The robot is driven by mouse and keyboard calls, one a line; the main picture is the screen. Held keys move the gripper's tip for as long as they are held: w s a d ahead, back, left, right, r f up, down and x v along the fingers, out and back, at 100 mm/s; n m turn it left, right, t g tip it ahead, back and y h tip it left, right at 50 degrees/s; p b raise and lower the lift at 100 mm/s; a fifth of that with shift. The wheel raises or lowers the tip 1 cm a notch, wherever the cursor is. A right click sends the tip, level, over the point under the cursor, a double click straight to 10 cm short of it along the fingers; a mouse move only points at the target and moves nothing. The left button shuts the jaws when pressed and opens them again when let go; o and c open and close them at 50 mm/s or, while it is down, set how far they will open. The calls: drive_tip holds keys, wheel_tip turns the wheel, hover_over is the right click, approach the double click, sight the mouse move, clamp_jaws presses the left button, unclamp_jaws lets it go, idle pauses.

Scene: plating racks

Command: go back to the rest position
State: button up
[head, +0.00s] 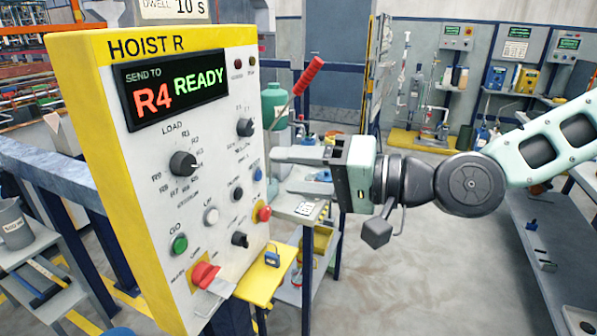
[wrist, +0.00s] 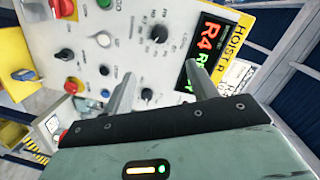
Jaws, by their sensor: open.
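My gripper (head: 300,171) is in front of the right part of the hoist panel in the head view. Its two fingers are apart with nothing between them. In the wrist view my gripper (wrist: 160,88) also shows open, its fingers pointing towards the panel face. The yellow-edged HOIST R panel (head: 215,140) reads "SEND TO R4 READY" on its display (head: 175,92). The panel also fills much of the wrist view (wrist: 120,45). Whether a fingertip touches the panel cannot be told.
The panel carries a black load selector knob (head: 183,164), a green button (head: 180,244) and a red switch (head: 205,276). A red-handled lever (head: 309,75) rises behind its right edge. A grey bench (head: 530,240) stands at right. Open floor (head: 420,270) lies between.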

drive_tip(key=s+d+f+n+g+h, duration=0.15)
drive_tip(key=s+f+h, duration=0.25)
drive_tip(key=f, duration=0.4)
drive_tip(key=s+d+f+n+g+h, duration=0.1)
drive_tip(key=s+f+n+g+h, duration=0.3)
drive_tip(key=f, duration=0.5)
drive_tip(key=s+d+r+h, duration=0.2)
drive_tip(key=s+d+h, duration=0.1)
drive_tip(key=d, duration=0.3)
drive_tip(key=s+d+r+h, duration=0.2)
drive_tip(key=s+d+h, duration=0.2)
drive_tip(key=s+d, duration=0.2)
drive_tip(key=shift+s+d+r+n, duration=0.15)
drive_tip(key=shift+s+r+n, duration=0.1)
drive_tip(key=shift+n, duration=0.2)
drive_tip(key=shift+c, duration=0.4)
clamp_jaws()
idle(1.0)
